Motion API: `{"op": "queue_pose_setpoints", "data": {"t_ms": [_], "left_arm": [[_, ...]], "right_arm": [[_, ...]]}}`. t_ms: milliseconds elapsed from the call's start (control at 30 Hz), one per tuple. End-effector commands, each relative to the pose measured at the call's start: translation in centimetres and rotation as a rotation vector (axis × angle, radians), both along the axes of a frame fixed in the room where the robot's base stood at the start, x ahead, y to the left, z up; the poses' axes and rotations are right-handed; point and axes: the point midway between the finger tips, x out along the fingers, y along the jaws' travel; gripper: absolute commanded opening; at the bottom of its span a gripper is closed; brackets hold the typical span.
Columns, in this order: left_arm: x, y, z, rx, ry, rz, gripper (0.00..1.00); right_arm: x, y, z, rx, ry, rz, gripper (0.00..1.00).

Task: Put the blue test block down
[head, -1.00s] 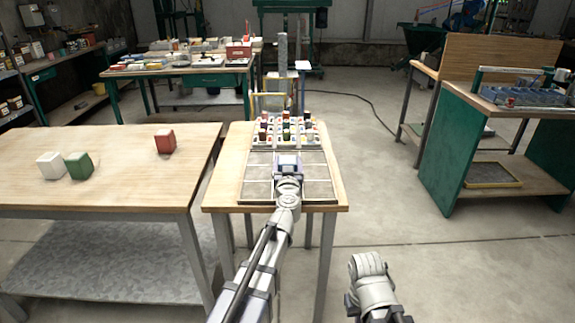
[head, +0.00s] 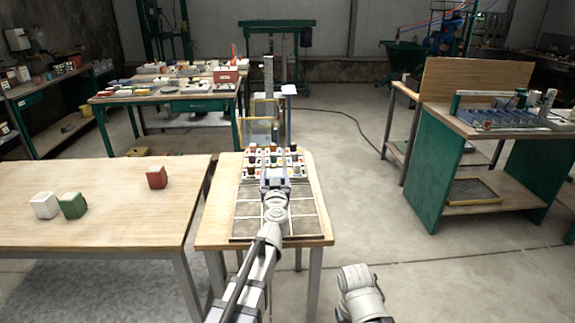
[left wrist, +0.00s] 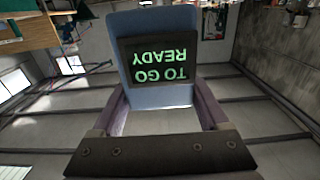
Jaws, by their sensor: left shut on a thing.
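The blue test block (left wrist: 158,92) fills the upper middle of the left wrist view, between my two fingers. Its dark screen shows green letters, "READY TO GO", upside down in that view. My left gripper (head: 275,175) is shut on the block, over the middle table at the near edge of the rack of small coloured pieces. The block cannot be made out apart from the gripper in the head view. What lies below it is hidden. My right arm shows at the bottom, but its fingers are not visible.
A grid of grey panels (head: 302,225) covers the near part of the middle table. The rack of coloured pieces (head: 297,160) stands behind it.

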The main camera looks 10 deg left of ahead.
Motion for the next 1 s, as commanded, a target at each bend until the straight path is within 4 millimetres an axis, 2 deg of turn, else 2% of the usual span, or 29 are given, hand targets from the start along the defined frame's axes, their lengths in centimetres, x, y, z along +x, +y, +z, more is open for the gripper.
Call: {"op": "queue_pose_setpoints", "data": {"t_ms": [300,1000], "left_arm": [[0.0,0.0,3.2,0.001,0.000,0.000,0.00],[0.0,0.0,3.0,0.001,0.000,0.000,0.00]], "right_arm": [[0.0,0.0,3.2,0.000,0.000,0.000,0.00],[0.0,0.0,3.0,0.000,0.000,0.000,0.00]]}}
